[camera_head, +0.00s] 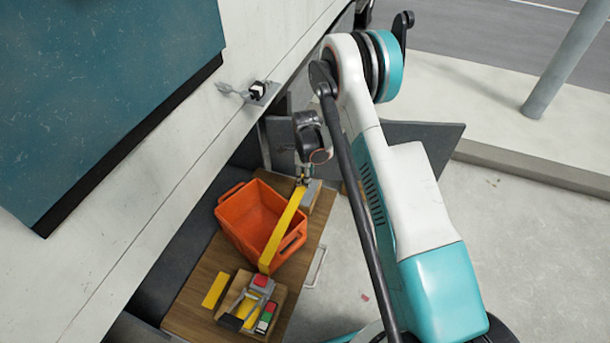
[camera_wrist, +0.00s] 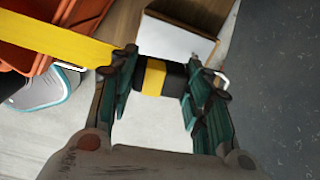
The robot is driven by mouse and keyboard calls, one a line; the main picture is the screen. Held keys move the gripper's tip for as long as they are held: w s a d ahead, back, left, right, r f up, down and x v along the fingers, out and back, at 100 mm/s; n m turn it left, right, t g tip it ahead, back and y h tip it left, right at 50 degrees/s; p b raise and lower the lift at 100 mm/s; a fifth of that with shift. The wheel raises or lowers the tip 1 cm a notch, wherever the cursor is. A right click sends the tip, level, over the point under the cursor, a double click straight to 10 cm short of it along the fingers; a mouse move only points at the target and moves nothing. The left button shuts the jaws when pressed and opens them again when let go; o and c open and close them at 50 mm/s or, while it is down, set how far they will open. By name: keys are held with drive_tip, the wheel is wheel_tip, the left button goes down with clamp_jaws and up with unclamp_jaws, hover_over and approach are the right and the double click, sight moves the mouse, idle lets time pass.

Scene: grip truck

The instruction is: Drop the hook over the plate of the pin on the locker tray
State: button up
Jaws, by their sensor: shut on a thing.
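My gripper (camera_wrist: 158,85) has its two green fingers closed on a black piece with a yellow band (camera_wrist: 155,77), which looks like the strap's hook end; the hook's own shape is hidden. In the head view my gripper (camera_head: 304,180) hangs over the far end of the wooden locker tray (camera_head: 190,312). The yellow strap (camera_head: 282,231) runs taut-looking from it to a grey ratchet with a red button (camera_head: 260,282) at the near end. A pale-topped wooden block (camera_wrist: 175,40) lies just beyond the fingers; it also shows in the head view (camera_head: 318,196). I cannot make out the pin or its plate.
An orange crate (camera_head: 236,213) stands on the tray, left of the strap. A loose yellow piece (camera_head: 215,290) and green and red buttons (camera_head: 265,322) lie near the ratchet. The truck's side wall (camera_head: 150,180) borders the left; a dark panel (camera_head: 428,140) stands beyond. Pavement on the right is open.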

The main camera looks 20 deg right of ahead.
drive_tip(key=b, duration=0.2)
hover_over(305, 196)
drive_tip(key=shift+s+f, duration=0.15)
drive_tip(key=shift+f, duration=4.4)
drive_tip(key=shift+f, duration=0.25)
drive_tip(key=o, duration=1.2)
